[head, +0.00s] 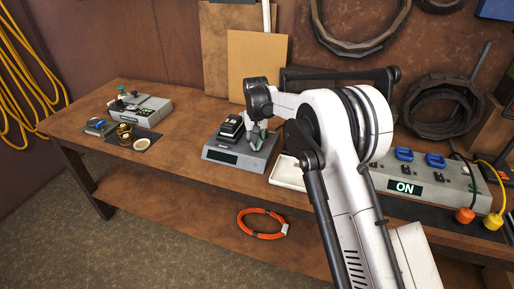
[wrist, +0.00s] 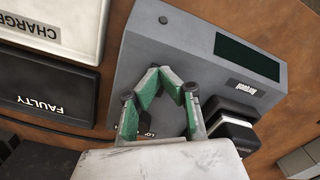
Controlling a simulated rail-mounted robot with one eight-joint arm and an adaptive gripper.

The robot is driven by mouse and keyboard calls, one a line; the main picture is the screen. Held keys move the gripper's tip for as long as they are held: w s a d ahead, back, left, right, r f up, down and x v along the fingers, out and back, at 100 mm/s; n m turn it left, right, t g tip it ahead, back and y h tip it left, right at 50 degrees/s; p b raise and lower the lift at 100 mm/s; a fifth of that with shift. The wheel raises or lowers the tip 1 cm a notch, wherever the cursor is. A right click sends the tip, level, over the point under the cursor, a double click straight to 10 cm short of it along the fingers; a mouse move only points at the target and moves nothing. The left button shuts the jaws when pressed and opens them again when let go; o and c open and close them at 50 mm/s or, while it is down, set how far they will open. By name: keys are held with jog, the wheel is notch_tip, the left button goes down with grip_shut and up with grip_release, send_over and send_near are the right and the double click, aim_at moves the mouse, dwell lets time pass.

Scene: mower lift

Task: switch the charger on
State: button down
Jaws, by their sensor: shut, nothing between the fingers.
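The charger (head: 238,158) is a grey box on the workbench, with a black battery (head: 231,128) seated on it. Its display is dark in the head view and also in the wrist view (wrist: 247,57). In the wrist view, the charger (wrist: 170,40) lies under my gripper (wrist: 160,71), whose green fingers are shut and empty. A small dark switch (wrist: 143,113) with I/O marks shows between the fingers, partly hidden by them. In the head view, my gripper (head: 256,143) points down over the charger's right part, beside the battery. I cannot tell whether the fingertips touch the charger.
A power strip (head: 438,190) with a lit ON sign stands at the right. A white tray (wrist: 62,28) and a black FAULTY tray (wrist: 45,88) lie beside the charger. Another device (head: 148,108) stands at the left. The bench (head: 185,125) between is clear.

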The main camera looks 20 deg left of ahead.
jog(key=shift+r, duration=0.1)
jog(key=shift+r+p, duration=0.9)
jog(key=shift+r, duration=2.5)
